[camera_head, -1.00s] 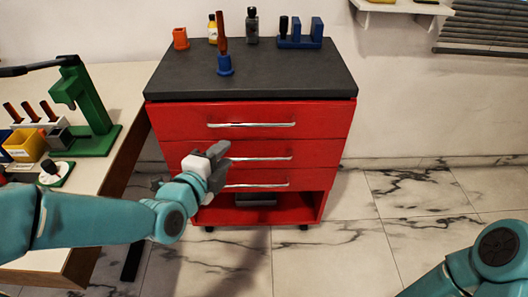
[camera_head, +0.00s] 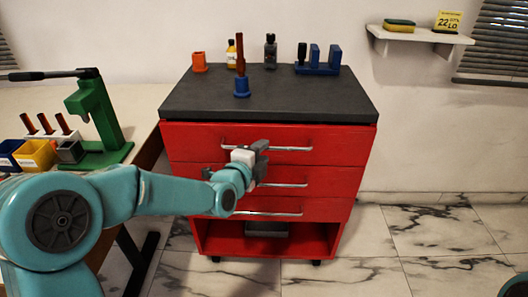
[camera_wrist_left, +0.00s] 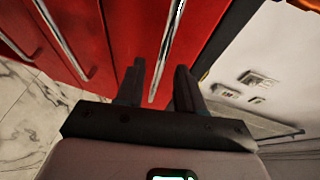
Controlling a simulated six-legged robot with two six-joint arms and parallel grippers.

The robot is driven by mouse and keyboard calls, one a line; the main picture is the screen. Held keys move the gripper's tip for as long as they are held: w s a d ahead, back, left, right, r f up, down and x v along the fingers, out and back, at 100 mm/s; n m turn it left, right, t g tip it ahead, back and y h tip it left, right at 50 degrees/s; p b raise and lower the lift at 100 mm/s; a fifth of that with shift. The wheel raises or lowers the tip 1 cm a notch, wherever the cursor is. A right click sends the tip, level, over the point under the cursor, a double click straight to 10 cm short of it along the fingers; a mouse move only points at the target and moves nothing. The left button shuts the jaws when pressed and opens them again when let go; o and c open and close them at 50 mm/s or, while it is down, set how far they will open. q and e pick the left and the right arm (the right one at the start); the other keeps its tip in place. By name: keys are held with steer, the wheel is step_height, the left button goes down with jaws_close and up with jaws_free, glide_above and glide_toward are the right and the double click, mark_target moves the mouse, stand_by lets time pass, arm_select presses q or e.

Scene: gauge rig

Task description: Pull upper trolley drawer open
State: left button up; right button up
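The red trolley (camera_head: 178,235) stands ahead with three drawer fronts above an open shelf. Its upper drawer (camera_head: 340,140) looks shut, with its front flush with the others. The upper drawer's silver handle (camera_head: 292,149) is partly covered by my left gripper (camera_head: 262,159). In the left wrist view, this handle (camera_wrist_left: 168,50) runs between the two spread fingers of my left gripper (camera_wrist_left: 158,82), with visible gaps beside it. The fingers are open. I cannot tell exactly how deep the handle sits between them. My right gripper is out of view.
The middle drawer's handle (camera_head: 284,185) and lower drawer's handle (camera_head: 270,213) are just below. Bottles and holders stand on the dark trolley top (camera_head: 300,105). A workbench with a green press (camera_head: 98,115) is at left. Marble floor (camera_head: 420,235) is free at right.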

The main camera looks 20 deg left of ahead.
arm_select(q)
steer(key=shift+x, duration=1.1)
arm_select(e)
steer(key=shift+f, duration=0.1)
arm_select(q)
steer(key=shift+c, duration=0.3)
jaws_close()
steer(key=shift+s, duration=0.1)
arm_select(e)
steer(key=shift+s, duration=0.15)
